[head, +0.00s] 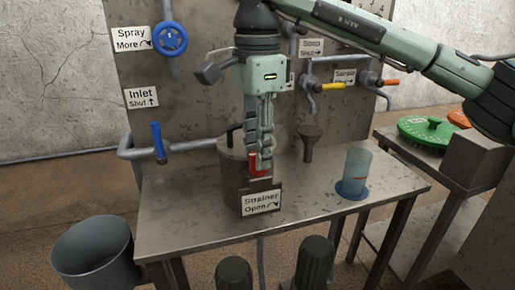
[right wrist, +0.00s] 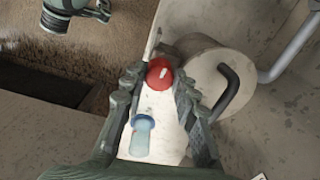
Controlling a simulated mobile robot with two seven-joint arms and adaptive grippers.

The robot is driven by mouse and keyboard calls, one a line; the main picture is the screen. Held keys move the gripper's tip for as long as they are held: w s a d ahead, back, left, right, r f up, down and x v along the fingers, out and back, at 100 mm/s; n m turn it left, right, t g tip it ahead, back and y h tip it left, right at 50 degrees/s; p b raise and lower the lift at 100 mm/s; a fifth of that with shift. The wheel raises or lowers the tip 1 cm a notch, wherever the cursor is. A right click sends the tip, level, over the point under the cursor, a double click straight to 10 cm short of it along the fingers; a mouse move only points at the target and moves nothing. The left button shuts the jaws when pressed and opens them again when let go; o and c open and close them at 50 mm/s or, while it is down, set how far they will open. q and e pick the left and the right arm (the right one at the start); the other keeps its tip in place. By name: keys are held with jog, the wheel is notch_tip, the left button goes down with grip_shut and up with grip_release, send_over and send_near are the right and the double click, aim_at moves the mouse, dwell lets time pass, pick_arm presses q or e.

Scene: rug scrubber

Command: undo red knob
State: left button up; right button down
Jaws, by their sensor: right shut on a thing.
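The red knob (head: 257,164) sits on the front of the grey strainer pot (head: 232,170), just above the sign reading "Strainer Open" (head: 261,202). My right gripper (head: 262,160) points down at it, and its fingers cover part of the knob in the head view. In the right wrist view the round red knob (right wrist: 158,73) with a pale mark lies between the fingertips of my right gripper (right wrist: 157,84), which are shut on it. The pot (right wrist: 205,58) and its dark handle (right wrist: 234,88) are just right of the knob there.
A blue inlet lever (head: 158,142) and blue spray wheel (head: 170,39) are at the left. A grey bucket (head: 93,252) is at lower left. Yellow (head: 333,86) and orange (head: 387,81) handles are behind.

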jog(key=m, duration=0.3)
jog(key=shift+m, duration=0.4)
jog(key=m+b, duration=0.1)
jog(key=m, duration=0.4)
jog(key=shift+w, duration=0.1)
pick_arm(q)
jog(key=w+d+r+m+t+h+b, duration=0.1)
jog(key=w+d+r+t, duration=0.2)
jog(key=w, duration=0.4)
jog(key=shift+d+r+t+h, duration=0.3)
jog(key=shift+d+t, duration=0.3)
jog(key=shift+d, duration=0.55)
pick_arm(e)
jog(key=shift+m, duration=2.7)
jog(key=c, duration=1.2)
grip_release()
pick_arm(q)
jog(key=shift+w, duration=0.1)
jog(key=shift+r, duration=0.1)
pick_arm(e)
jog(key=shift+r, duration=0.1)
notch_tip(320, 180, up, 12)
jog(key=shift+f, duration=0.1)
